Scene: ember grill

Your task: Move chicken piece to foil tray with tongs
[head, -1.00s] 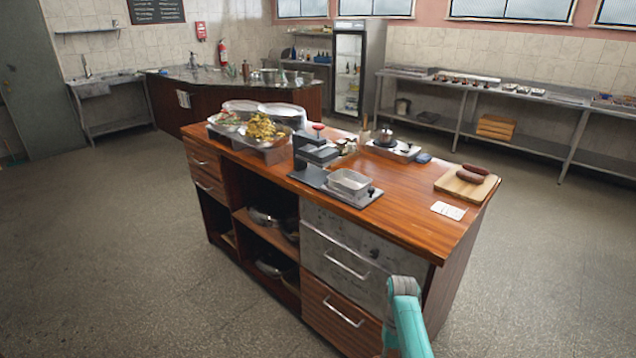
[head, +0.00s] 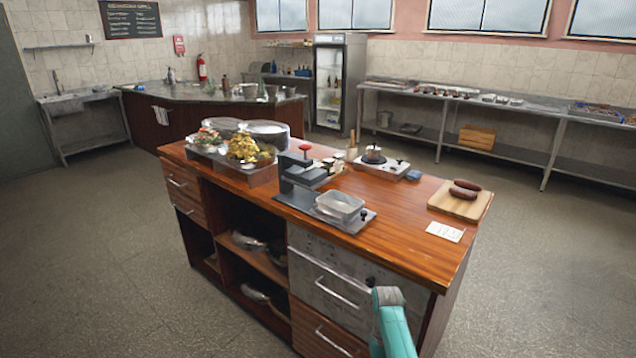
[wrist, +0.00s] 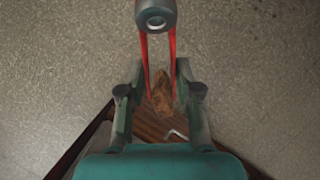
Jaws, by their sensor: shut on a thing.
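In the wrist view my gripper (wrist: 160,73) is shut on the tongs (wrist: 173,50), which have red arms and a grey rounded end. A brown chicken piece (wrist: 161,95) shows between the tongs' arms, over the floor and a wooden surface. In the head view my gripper, the tongs and the chicken piece are out of sight; only my teal arm shows at the bottom. A shiny rectangular tray (head: 340,205) stands on a dark base on the wooden island (head: 400,235); I cannot tell for sure that it is the foil tray.
A cutting board (head: 448,205) with sausages and a white card (head: 444,231) lie at the island's right. Heaped food trays (head: 242,147) stand at its left. Open floor surrounds the island.

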